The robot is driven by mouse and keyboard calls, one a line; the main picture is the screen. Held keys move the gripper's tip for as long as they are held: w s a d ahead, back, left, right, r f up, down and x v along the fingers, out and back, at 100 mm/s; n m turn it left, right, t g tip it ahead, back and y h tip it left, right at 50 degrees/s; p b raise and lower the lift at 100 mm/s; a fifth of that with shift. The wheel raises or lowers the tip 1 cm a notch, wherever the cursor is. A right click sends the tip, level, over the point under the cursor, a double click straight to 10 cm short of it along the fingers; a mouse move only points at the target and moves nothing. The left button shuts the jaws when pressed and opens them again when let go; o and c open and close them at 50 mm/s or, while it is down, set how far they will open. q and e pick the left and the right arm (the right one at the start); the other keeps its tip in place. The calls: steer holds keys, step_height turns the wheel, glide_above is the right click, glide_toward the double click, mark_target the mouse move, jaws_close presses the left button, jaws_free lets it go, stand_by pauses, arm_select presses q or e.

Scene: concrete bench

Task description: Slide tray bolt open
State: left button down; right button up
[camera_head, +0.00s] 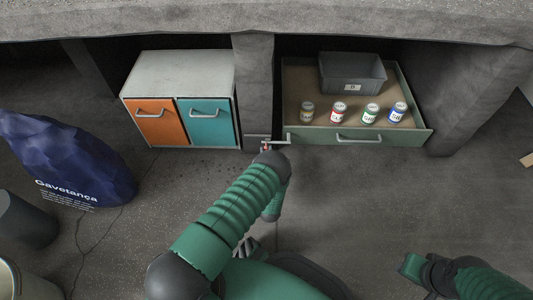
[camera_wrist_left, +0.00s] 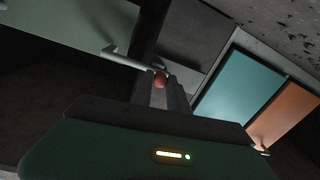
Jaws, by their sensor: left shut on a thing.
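The tray (camera_head: 358,142) is a wide drawer with a green front and a grey handle, standing out from under the bench at the right. The bolt (camera_wrist_left: 122,58) is a thin pale bar with a red knob (camera_wrist_left: 158,80), beside the left end of the green front. It also shows small in the head view (camera_head: 281,142). My left gripper (camera_wrist_left: 163,90) is shut on the bolt's knob, its dark fingers on either side of it. In the head view my left arm hides most of the gripper (camera_head: 267,149).
The tray holds a grey bin (camera_head: 352,72) and several cans (camera_head: 338,112). A concrete pillar (camera_head: 254,90) parts it from a white cabinet (camera_head: 185,68) with orange and teal doors. A dark blue sack (camera_head: 75,160) stands at the left. The floor in front is mostly clear.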

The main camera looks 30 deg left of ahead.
arm_select(q)
steer(key=shift+s, duration=0.1)
steer(key=s+a+p, duration=0.2)
steer(key=s+a, duration=0.1)
steer(key=a, duration=0.2)
steer(key=shift+s+a+p, duration=0.2)
steer(key=shift+a+p, duration=0.1)
steer(key=shift+p, duration=0.1)
steer(key=c, duration=1.3)
jaws_free()
steer(key=shift+a, duration=0.1)
steer(key=shift+f, duration=0.1)
